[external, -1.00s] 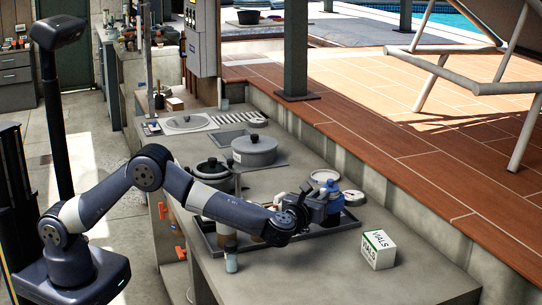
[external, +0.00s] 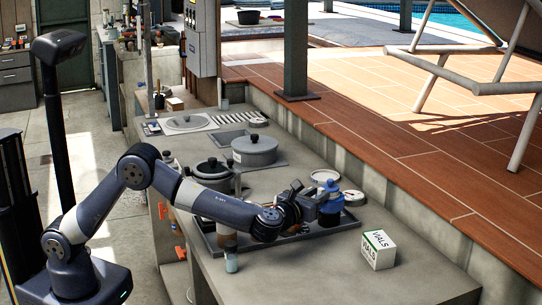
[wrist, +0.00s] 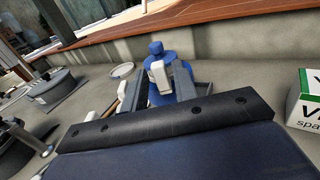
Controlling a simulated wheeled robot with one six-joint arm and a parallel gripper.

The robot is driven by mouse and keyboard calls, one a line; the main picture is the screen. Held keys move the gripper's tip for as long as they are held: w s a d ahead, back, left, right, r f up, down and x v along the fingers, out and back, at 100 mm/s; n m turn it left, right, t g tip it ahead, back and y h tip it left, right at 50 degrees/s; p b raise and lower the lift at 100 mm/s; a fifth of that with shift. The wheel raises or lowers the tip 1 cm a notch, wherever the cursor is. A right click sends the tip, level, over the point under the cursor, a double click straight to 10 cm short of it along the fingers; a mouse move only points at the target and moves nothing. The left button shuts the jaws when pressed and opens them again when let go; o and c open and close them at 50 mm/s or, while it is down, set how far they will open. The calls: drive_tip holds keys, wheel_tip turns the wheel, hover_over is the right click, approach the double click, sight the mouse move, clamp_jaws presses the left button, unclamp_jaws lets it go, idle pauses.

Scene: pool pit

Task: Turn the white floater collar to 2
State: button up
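A blue floater with a rounded cap (wrist: 157,48) stands ahead of my gripper in the wrist view, and it also shows in the external view (external: 331,203). A small white block (wrist: 160,76) shows on its near side, between my fingers. I cannot tell whether this block is part of the white floater collar, and no number can be read. My gripper (wrist: 158,88) is open, with one finger on each side of the white block; it also shows in the external view (external: 318,204). Whether the fingers touch the blue floater cannot be told.
A dark tray (external: 340,222) lies under my gripper on the grey counter. A VIALS box (external: 378,250) stands to the right. A round white dial (external: 353,197) and a pale disc (external: 325,177) lie behind. Grey pots (external: 255,150) stand at the left back.

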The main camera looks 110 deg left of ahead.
drive_tip(key=shift+o, duration=0.8)
drive_tip(key=b+v, duration=0.1)
drive_tip(key=v, duration=1)
drive_tip(key=shift+b, duration=0.35)
drive_tip(key=shift+a, duration=0.1)
drive_tip(key=p+x, duration=0.2)
drive_tip(key=x, duration=0.9)
drive_tip(key=shift+w+r, duration=0.1)
drive_tip(key=shift+r, duration=0.05)
drive_tip(key=shift+w+g+p, duration=0.15)
drive_tip(key=shift+g+p, duration=0.15)
drive_tip(key=shift+p, duration=0.55)
drive_tip(key=shift+n, duration=0.3)
drive_tip(key=shift+g, duration=0.3)
